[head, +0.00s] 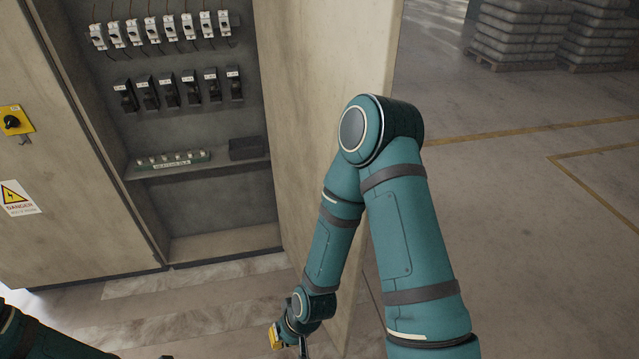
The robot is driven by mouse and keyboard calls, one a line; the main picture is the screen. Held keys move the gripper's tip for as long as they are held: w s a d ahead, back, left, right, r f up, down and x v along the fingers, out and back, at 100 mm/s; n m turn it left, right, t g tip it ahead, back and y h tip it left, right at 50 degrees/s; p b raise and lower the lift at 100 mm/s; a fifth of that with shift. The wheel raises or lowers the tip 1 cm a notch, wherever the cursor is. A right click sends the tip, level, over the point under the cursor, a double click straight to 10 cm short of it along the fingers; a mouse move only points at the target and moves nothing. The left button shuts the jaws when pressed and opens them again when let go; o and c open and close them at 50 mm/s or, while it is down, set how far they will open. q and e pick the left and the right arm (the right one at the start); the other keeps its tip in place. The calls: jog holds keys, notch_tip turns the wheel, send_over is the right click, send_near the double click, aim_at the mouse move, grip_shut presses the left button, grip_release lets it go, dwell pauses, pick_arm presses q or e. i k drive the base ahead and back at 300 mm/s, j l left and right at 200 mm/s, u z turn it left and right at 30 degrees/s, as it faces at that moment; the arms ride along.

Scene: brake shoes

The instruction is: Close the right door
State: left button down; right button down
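The right door (318,60) is a beige panel standing open at the right side of the grey cabinet (225,200). The cabinet's inside shows between it and the left panel. My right arm stretches in front of the door and covers part of its lower and outer area. My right gripper (290,341) is at the bottom edge, low by the door, and mostly cut off. I cannot tell its fingers' state or whether it touches the door.
The beige left panel (75,225) carries a yellow switch (14,121) and a danger sign (18,198). Inside are rows of breakers (160,30) and a shelf (200,167). Stacked bags (520,30) on pallets stand far back right. The floor right of the door is clear.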

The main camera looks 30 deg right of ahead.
aim_at(316, 57)
jog(key=k+l, duration=0.1)
jog(key=l, duration=0.2)
jog(key=k+l+u, duration=0.15)
jog(key=l, duration=0.5)
jog(key=l+u, duration=0.1)
jog(key=l, duration=0.4)
jog(key=k+l+u, duration=0.15)
jog(key=l, duration=1.2)
jog(key=i+u, duration=0.05)
